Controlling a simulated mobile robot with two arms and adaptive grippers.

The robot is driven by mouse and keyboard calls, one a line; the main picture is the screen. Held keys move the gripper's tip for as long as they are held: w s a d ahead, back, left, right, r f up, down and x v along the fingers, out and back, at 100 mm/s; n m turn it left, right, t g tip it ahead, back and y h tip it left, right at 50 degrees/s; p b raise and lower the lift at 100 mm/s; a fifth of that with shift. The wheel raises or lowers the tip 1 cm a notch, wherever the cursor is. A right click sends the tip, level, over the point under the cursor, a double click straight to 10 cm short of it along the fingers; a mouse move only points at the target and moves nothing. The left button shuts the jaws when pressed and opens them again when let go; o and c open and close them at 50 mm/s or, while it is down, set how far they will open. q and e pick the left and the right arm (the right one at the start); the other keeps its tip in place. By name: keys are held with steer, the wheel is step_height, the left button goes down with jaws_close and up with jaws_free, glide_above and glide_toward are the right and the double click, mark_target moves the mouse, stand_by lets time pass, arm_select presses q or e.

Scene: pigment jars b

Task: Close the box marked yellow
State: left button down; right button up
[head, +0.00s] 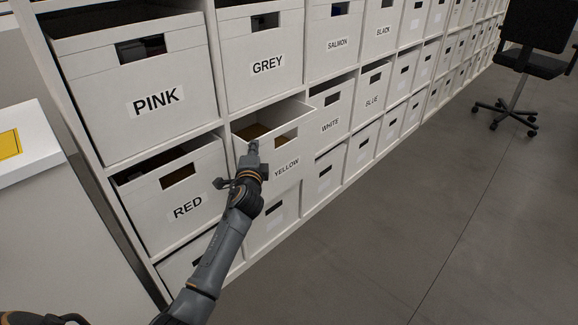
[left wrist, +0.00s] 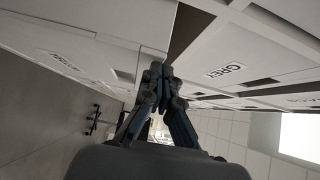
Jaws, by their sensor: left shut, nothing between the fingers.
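The box marked YELLOW (head: 290,150) is white with a cut-out handle hole. It sticks out of its shelf, tilted, its top partly open, with yellowish contents showing inside. Its label reads at the right of its front. My left gripper (head: 253,147) is shut and empty at the left part of this box's front, near the upper edge. In the left wrist view the shut fingertips (left wrist: 157,70) are close against a white box panel (left wrist: 95,40); whether they touch it I cannot tell. My right gripper is not in view.
White boxes marked GREY (head: 266,45), RED (head: 182,190), WHITE (head: 331,112) and PINK (head: 155,85) surround it on the shelf. A white surface with a yellow patch (head: 9,143) stands at the left. The grey floor (head: 420,210) is clear up to an office chair (head: 520,75).

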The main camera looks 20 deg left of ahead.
mark_target(236, 136)
arm_select(q)
steer(key=a, duration=0.2)
steer(key=w+a, duration=0.1)
steer(key=a, duration=0.1)
steer(key=w+a, duration=0.1)
steer(key=a, duration=0.1)
steer(key=shift+w+a, duration=0.15)
steer(key=shift+a, duration=0.25)
steer(key=shift+w+a, duration=0.15)
steer(key=shift+a, duration=0.35)
steer(key=shift+r, duration=0.15)
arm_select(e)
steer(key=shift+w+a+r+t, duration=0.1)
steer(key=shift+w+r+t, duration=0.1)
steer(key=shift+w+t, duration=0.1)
arm_select(q)
steer(key=shift+a+r, duration=0.1)
steer(key=shift+a, duration=0.05)
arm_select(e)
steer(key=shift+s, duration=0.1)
